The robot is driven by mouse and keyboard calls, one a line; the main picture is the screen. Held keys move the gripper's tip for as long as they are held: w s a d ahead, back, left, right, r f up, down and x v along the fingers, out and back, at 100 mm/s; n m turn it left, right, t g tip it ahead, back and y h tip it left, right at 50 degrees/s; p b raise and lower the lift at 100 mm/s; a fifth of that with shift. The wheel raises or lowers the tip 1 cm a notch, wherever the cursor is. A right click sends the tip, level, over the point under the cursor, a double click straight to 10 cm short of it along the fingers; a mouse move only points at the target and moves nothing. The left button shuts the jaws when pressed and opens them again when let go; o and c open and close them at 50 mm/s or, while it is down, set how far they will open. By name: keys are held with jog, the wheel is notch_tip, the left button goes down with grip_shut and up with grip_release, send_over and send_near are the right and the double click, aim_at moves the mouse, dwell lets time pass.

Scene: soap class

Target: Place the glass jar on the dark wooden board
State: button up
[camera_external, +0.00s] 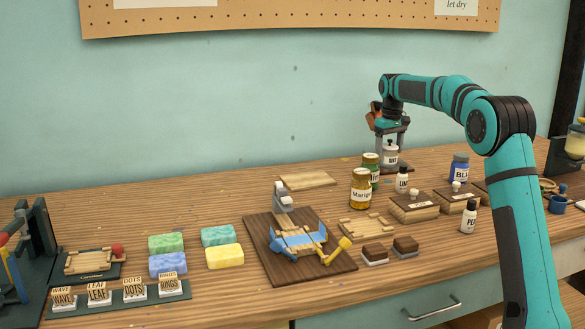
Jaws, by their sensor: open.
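A small pale glass jar (391,157) with a light label stands upright at the back right. My gripper (390,146) points down over it, with its open fingers on either side of the jar's upper part; I cannot tell whether they touch it. A small dark board (405,168) shows under or just behind the jar; the contact is too small to tell. A larger dark wooden board (262,258) lies at the front middle and bears a blue cradle (286,238), a grey-topped press part and a yellow-handled tool.
An amber jar (361,190), a green jar (371,162) and a small white bottle (402,180) stand close in front of my gripper. Wooden blocks (413,208) and a blue jar (459,168) are to the right. Coloured soap bars (224,256) lie left. The back left tabletop is clear.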

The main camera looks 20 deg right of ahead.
notch_tip(320, 180, up, 11)
jog(key=shift+f, duration=0.15)
dwell(0.4)
jog(key=shift+s+a+r, duration=0.1)
jog(key=shift+s+r, duration=0.1)
jog(key=shift+r, duration=0.1)
jog(key=s+a+r+t, duration=0.3)
jog(key=s+r, duration=0.2)
jog(key=s, duration=0.4)
jog(key=s+a+r+m+t, duration=0.1)
jog(key=s+a+r+t, duration=0.2)
jog(key=s+r, duration=0.35)
jog(key=s+a+r+t, duration=0.2)
jog(key=s+r+t, duration=0.15)
jog(key=s, duration=0.65)
jog(key=s+a+f+t, duration=0.1)
jog(key=s+t, duration=0.1)
jog(key=s, duration=0.8)
jog(key=s+a+f+m+t, duration=0.1)
jog(key=s+a+t, duration=0.1)
jog(key=s, duration=0.8)
jog(key=s+a+f+t, duration=0.1)
jog(key=s+t, duration=0.3)
jog(key=s, duration=0.6)
jog(key=shift+a+f+m, duration=0.3)
jog(key=shift+a+f, duration=0.05)
jog(key=shift+f, duration=0.15)
